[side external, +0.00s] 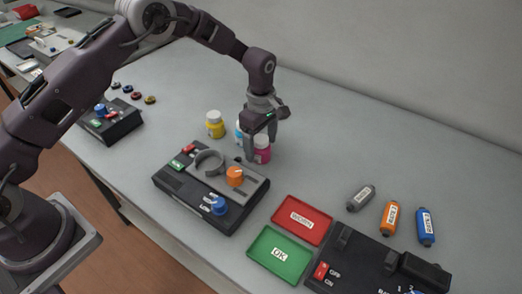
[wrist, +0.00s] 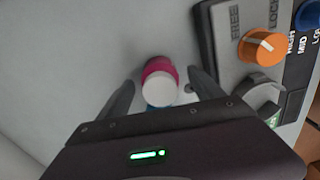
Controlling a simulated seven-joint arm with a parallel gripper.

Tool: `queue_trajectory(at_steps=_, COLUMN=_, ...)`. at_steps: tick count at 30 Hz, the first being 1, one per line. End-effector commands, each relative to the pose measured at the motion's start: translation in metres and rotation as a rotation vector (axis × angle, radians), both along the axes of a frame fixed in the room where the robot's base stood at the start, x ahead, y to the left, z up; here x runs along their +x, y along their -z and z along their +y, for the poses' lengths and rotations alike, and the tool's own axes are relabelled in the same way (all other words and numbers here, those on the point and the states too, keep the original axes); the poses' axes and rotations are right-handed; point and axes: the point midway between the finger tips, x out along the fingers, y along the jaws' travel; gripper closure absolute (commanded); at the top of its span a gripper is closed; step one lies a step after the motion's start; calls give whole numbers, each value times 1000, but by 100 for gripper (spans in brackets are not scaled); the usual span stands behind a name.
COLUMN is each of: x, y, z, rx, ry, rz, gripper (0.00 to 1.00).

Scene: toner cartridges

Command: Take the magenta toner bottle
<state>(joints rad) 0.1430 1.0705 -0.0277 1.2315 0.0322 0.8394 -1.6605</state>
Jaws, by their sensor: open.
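The magenta toner bottle (side external: 263,154) stands upright on the grey table, with a white cap. In the side external view it is partly hidden behind my gripper (side external: 260,150), whose fingers reach down around it. In the wrist view the magenta bottle (wrist: 159,70) shows its white cap between the two fingers of my gripper (wrist: 160,88). A gap shows on each side, so the gripper is open and not clamped on it. A cyan bottle (side external: 239,131) stands close behind, mostly hidden by the gripper.
A yellow bottle (side external: 215,125) stands to the left. A black device (side external: 205,200) with orange and blue knobs lies close in front of the bottles. Red tray (side external: 302,219), green tray (side external: 280,255), several small cylinders (side external: 390,217) and another black device (side external: 370,270) are at the right.

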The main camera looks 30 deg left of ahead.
Motion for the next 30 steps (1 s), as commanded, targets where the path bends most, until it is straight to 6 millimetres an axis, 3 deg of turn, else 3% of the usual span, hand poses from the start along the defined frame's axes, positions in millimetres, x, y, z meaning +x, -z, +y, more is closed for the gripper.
queue_trajectory(at_steps=4, x=0, y=0, z=0, rx=0, ry=0, rz=-1, gripper=24)
queue_trajectory(at_steps=5, x=0, y=0, z=0, rx=0, ry=0, rz=0, gripper=28)
queue_trajectory(at_steps=15, x=0, y=-1, z=0, rx=0, ry=1, rz=-1, gripper=92)
queue_trajectory(at_steps=23, x=1, y=-10, z=0, rx=0, ry=1, rz=-3, gripper=92)
queue_trajectory(at_steps=30, x=1, y=-69, z=0, rx=1, ry=3, rz=-5, gripper=92)
